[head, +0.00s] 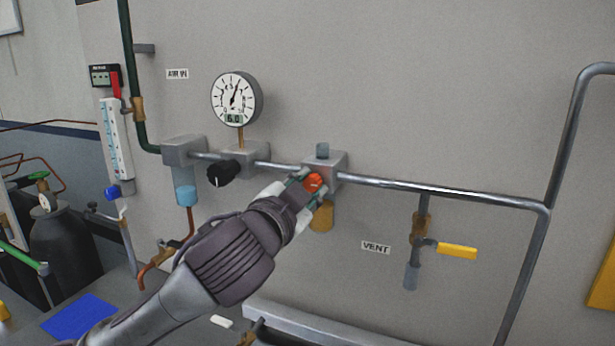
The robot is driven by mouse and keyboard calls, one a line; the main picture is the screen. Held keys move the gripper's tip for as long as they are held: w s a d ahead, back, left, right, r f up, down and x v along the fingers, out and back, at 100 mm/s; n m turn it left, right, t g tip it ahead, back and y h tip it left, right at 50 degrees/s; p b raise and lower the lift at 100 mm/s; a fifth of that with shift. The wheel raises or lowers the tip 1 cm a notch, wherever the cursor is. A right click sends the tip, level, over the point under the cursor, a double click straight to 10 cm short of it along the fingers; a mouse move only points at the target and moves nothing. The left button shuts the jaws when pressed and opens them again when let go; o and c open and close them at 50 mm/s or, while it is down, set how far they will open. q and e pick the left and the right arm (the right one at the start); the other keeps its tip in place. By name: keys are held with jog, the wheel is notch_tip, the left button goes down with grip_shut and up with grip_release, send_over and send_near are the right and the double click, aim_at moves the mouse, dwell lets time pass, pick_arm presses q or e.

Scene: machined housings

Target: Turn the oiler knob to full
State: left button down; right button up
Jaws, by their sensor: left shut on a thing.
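The oiler knob (314,183) is a small orange-red knob on the front of a grey oiler block (338,164) on the wall pipe. A clear dome (322,150) tops the block, and an amber bowl (321,218) hangs below it. My left gripper (311,187) reaches up from the lower left and is shut on the knob, one finger on each side. The fingers hide part of the knob and block, and the knob's setting cannot be read. My right gripper does not show.
Left of the oiler are a black regulator knob (222,173), a round gauge (237,99) and a filter with a blue bowl (186,194). A yellow-handled vent valve (457,251) is at right.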

pick_arm(q)
jog(key=m+p, duration=0.2)
jog(key=m, duration=0.2)
jog(key=shift+r+m+p, duration=0.1)
jog(key=shift+m+p, duration=0.2)
jog(key=shift+m, duration=0.1)
jog(key=m+p, duration=0.3)
jog(key=m, duration=0.2)
jog(key=m+p, duration=0.3)
jog(key=m, duration=0.1)
jog(key=shift+m, duration=0.4)
jog(key=shift+f+m+p, duration=0.15)
jog(key=shift+m+p, duration=0.5)
jog(key=shift+m, duration=0.45)
jog(key=shift+f+m+p, duration=0.1)
jog(key=shift+m+p, duration=0.5)
jog(key=shift+m, duration=0.5)
